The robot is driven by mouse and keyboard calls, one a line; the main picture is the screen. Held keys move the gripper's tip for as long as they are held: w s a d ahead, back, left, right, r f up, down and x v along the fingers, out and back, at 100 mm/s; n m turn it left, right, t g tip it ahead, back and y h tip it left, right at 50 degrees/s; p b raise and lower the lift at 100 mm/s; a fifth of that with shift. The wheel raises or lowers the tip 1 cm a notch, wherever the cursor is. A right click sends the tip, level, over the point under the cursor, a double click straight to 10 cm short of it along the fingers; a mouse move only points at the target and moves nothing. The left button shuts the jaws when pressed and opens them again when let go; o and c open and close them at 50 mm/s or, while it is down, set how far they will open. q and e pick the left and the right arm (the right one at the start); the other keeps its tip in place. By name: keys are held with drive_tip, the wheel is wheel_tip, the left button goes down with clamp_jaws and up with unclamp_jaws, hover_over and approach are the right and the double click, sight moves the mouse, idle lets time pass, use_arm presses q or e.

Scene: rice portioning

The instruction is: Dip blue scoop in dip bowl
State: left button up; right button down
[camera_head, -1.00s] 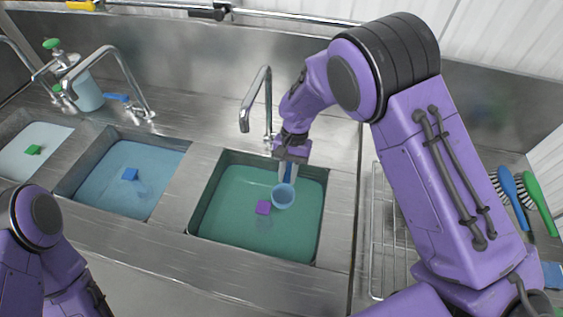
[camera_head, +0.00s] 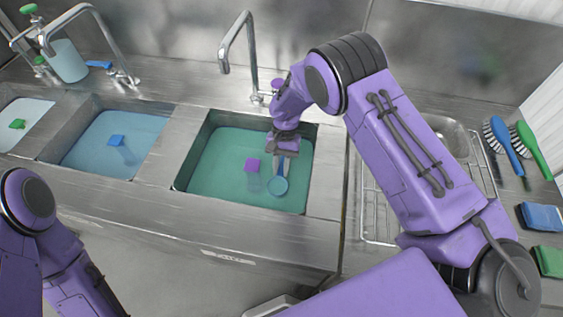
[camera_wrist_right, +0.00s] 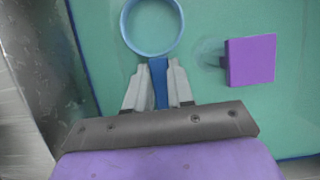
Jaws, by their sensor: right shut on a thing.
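The blue scoop (camera_head: 278,187) is at the green-filled right basin (camera_head: 210,121). Its round cup appears at or just under the liquid's surface; I cannot tell how deep. My right gripper (camera_head: 283,156) is above the basin, pointing down, shut on the scoop's blue handle. In the right wrist view my right gripper's fingers (camera_wrist_right: 158,75) close on both sides of the handle, and the scoop's round rim (camera_wrist_right: 126,28) is beyond the fingertips. No separate bowl shows; I cannot tell whether the basin is the dip bowl. My left gripper is out of view.
A purple block (camera_head: 252,164) is left of the scoop in the same basin; it also shows in the right wrist view (camera_wrist_right: 250,60). A faucet (camera_head: 247,50) stands behind. A blue-filled basin (camera_head: 88,152) lies left, a wire rack (camera_head: 377,205) right.

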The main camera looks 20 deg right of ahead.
drive_tip(key=s+f+b, duration=0.2)
drive_tip(key=f, duration=0.1)
drive_tip(key=shift+f, duration=0.15)
drive_tip(key=f+b, duration=0.1)
drive_tip(key=w+f+b, duration=0.1)
drive_tip(key=f, duration=0.1)
drive_tip(key=shift+f, duration=0.3)
drive_tip(key=shift+w+f, duration=0.1)
drive_tip(key=shift+f, duration=0.15)
drive_tip(key=shift+s+r, duration=0.15)
drive_tip(key=shift+s, duration=0.15)
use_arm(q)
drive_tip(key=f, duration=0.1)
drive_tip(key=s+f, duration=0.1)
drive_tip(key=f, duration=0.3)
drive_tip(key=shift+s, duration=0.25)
use_arm(e)
drive_tip(key=shift+w, duration=0.15)
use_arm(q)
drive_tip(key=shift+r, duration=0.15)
